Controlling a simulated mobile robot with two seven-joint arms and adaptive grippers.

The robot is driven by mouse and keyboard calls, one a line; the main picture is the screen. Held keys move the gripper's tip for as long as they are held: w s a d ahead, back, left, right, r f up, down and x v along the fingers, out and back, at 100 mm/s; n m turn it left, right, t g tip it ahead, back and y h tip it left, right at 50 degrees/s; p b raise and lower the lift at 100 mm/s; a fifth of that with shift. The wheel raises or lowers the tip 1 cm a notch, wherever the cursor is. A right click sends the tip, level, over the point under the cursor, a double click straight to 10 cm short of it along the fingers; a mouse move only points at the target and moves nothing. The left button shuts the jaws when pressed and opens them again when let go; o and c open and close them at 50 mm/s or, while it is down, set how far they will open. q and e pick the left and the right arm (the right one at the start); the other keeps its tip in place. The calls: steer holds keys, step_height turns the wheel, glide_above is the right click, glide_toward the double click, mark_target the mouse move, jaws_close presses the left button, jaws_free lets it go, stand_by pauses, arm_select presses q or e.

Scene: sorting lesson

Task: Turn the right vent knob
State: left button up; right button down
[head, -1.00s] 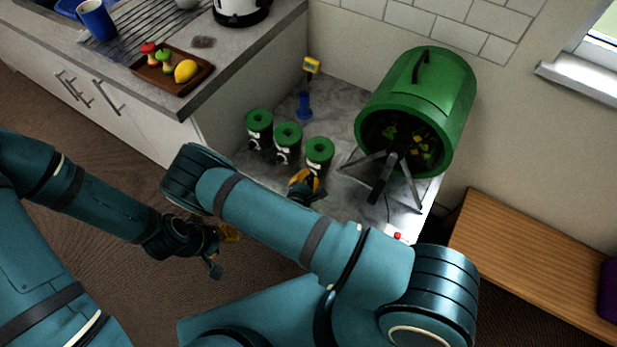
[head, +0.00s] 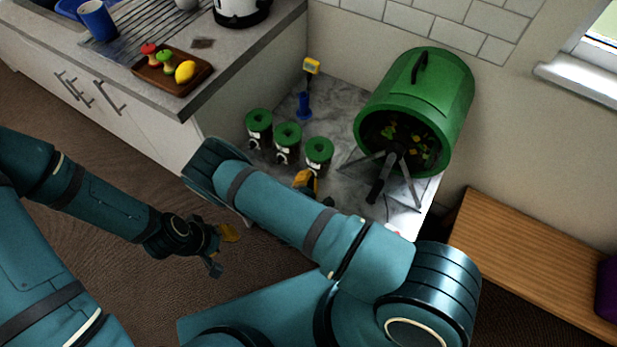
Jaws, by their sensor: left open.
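Three dark jars with green tops stand in a row on the grey marbled surface: left (head: 259,120), middle (head: 287,136) and right (head: 319,151). Each has small pale parts on its front, too small to make out as knobs. My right gripper (head: 306,182) shows only as a yellow finger part just in front of and below the right jar. My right forearm hides the rest, so its opening and any contact are hidden. My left gripper (head: 222,250) is open and empty over the brown floor, well away from the jars.
A green drum (head: 430,95) on dark legs stands right of the jars, with scraps inside. A blue stand with a yellow top (head: 311,66) is behind them. A wooden tray (head: 148,75) holds a lemon and cores on the counter. A wooden bench (head: 500,235) is at right.

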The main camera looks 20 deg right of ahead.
steer(key=c, duration=1.1)
jaws_free()
steer(key=shift+w, duration=0.1)
